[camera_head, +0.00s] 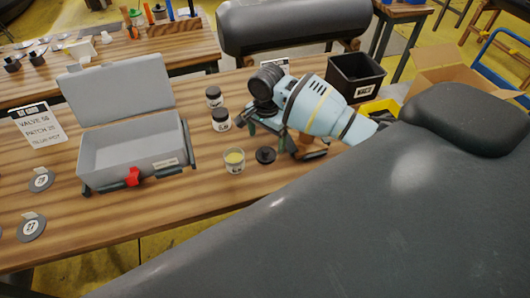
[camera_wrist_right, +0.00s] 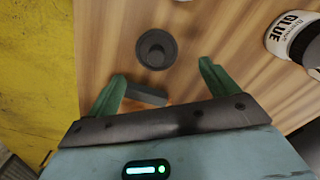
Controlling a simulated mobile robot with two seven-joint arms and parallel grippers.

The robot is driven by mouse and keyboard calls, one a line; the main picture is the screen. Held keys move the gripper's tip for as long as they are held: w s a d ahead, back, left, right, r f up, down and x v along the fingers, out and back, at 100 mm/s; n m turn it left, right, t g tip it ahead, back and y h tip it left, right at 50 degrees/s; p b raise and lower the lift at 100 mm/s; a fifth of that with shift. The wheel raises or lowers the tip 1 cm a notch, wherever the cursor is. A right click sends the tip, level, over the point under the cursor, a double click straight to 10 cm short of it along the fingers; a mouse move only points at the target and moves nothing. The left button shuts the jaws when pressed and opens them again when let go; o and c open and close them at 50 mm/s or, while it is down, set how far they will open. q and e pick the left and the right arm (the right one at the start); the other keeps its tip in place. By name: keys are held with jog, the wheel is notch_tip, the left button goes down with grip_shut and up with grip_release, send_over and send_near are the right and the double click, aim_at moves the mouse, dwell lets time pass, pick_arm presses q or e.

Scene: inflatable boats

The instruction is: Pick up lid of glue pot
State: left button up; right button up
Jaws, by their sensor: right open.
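The glue pot lid is a small round black disc with a raised knob. It lies on the wooden table in the head view (camera_head: 265,155) and ahead of my fingertips in the right wrist view (camera_wrist_right: 156,49). An open glue pot (camera_head: 234,161) with yellowish contents stands just left of it. My right gripper (camera_head: 268,138) is open and empty, close to the lid on its far side. In the wrist view its green fingers (camera_wrist_right: 162,72) are spread wider than the lid, which lies beyond their tips. My left gripper is not in view.
Two closed glue jars (camera_head: 220,119) (camera_head: 214,97) stand behind the open pot. An open grey case (camera_head: 135,150) with a red latch is at left. A black bin (camera_head: 356,78) stands behind my right arm. A large grey inflatable (camera_head: 350,220) fills the front right.

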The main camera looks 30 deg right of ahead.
aim_at(267, 149)
jog(key=f, duration=0.3)
jog(key=shift+s+f, duration=0.3)
jog(key=shift+f, duration=0.7)
jog(key=shift+a, duration=0.1)
jog(key=shift+c, duration=0.3)
jog(key=c, duration=1)
